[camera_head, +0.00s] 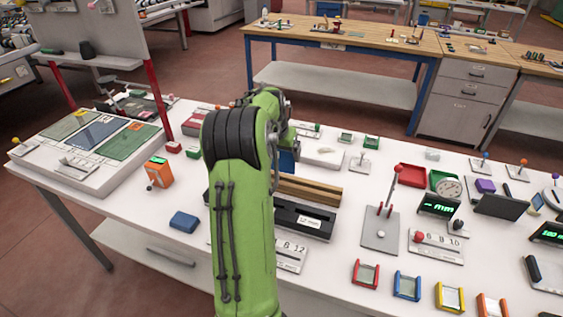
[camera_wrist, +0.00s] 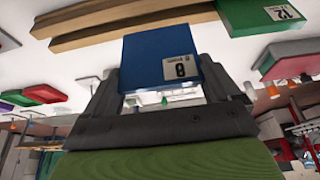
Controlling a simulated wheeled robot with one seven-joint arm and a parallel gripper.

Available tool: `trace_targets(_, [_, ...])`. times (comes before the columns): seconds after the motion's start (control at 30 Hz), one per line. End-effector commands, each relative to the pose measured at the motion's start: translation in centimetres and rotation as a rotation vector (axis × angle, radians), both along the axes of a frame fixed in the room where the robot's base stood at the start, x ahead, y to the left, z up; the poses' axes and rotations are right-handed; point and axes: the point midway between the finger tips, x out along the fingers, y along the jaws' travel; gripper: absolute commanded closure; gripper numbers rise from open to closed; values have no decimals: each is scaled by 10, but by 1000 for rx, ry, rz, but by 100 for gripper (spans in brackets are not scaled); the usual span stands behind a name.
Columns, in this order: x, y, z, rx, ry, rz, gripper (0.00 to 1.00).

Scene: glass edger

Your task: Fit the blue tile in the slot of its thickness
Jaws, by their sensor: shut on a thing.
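The blue tile (camera_wrist: 150,58) is held between the two fingers of my gripper (camera_wrist: 163,80) in the wrist view. It carries a white label reading 8. In the head view a blue patch, seemingly this tile (camera_head: 287,161), shows just right of my arm, above the work table. My gripper itself is mostly hidden there behind the arm. A black slotted block (camera_head: 292,212) with a white label lies in front of wooden strips (camera_head: 310,189), partly covered by my arm. A white plate (camera_head: 290,255) with numbers including 8 and 12 lies before it. The tile appears apart from the block.
A green piece labelled 12 (camera_wrist: 248,14) shows in the wrist view. On the table (camera_head: 130,215) stand an orange device (camera_head: 160,173), a blue block (camera_head: 184,222), a grey lever stand (camera_head: 380,232) and several coloured frames along the front edge. The front left tabletop is mostly clear.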

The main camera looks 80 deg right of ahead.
Motion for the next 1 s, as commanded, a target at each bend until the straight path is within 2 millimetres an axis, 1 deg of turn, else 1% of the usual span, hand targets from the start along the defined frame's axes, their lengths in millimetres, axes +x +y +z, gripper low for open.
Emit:
trace_targets(0.03, [0, -1, 18, -5, -1, 1, 65])
trace_targets(0.1, [0, -1, 31, -3, -1, 0, 65])
trace_targets(0.17, [0, 0, 39, -3, -1, 0, 65])
trace_targets(0.27, [5, 11, 46, -8, 0, 3, 65])
trace_targets(0.37, [12, 39, 47, -17, 1, 3, 65])
trace_targets(0.4, [13, 52, 47, -21, 1, 3, 65])
trace_targets(0.5, [14, 83, 45, -26, 1, 2, 65])
trace_targets(0.6, [13, 106, 43, -27, 0, 2, 65])
trace_targets(0.63, [12, 110, 43, -27, 1, 1, 65])
trace_targets(0.73, [11, 117, 44, -26, 2, 1, 65])
trace_targets(1.0, [11, 117, 47, -26, 2, 0, 65])
